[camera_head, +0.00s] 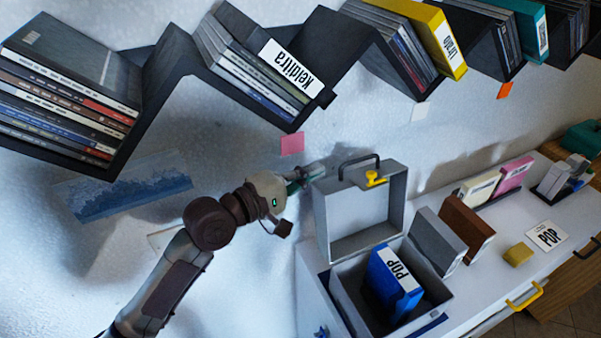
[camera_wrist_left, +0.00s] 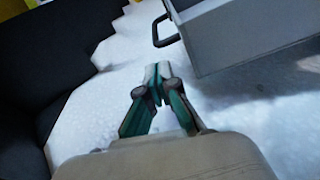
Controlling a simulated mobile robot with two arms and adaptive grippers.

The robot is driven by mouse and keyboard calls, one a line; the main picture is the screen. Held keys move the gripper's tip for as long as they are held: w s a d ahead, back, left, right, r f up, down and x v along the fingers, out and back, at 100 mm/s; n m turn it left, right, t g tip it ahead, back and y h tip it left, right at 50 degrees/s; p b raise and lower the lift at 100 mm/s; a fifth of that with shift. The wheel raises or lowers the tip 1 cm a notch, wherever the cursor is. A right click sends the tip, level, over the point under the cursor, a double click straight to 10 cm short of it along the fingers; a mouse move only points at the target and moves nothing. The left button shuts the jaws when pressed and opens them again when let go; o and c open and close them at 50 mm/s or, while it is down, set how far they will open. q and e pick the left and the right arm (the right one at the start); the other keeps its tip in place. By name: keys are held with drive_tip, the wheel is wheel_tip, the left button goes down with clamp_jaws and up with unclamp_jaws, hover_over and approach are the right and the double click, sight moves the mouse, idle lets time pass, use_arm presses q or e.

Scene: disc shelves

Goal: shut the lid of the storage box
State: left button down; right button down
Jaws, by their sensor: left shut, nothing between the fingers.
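The grey storage box (camera_head: 344,300) stands open on the white cabinet top in the head view. Its lid (camera_head: 319,215) is raised upright at the back of the box, with a dark handle on its top edge and a yellow latch (camera_head: 375,178). A blue POP case (camera_head: 383,285) stands inside the box. My left gripper (camera_head: 318,170) is shut and empty, beside the lid's upper left corner. In the left wrist view the gripper (camera_wrist_left: 158,72) is shut, with the grey lid (camera_wrist_left: 240,35) and its handle ahead to the right. I cannot tell whether they touch. My right gripper is not in view.
Zigzag wall shelves (camera_head: 180,50) full of discs hang above. A grey case (camera_head: 436,240) and a brown case (camera_head: 466,228) stand right of the box. A yellow block (camera_head: 518,254) and a POP card (camera_head: 547,236) lie farther right.

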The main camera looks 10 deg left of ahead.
use_arm(q)
drive_tip(key=p+x, duration=0.1)
drive_tip(key=x, duration=0.4)
drive_tip(key=shift+w+d, duration=0.1)
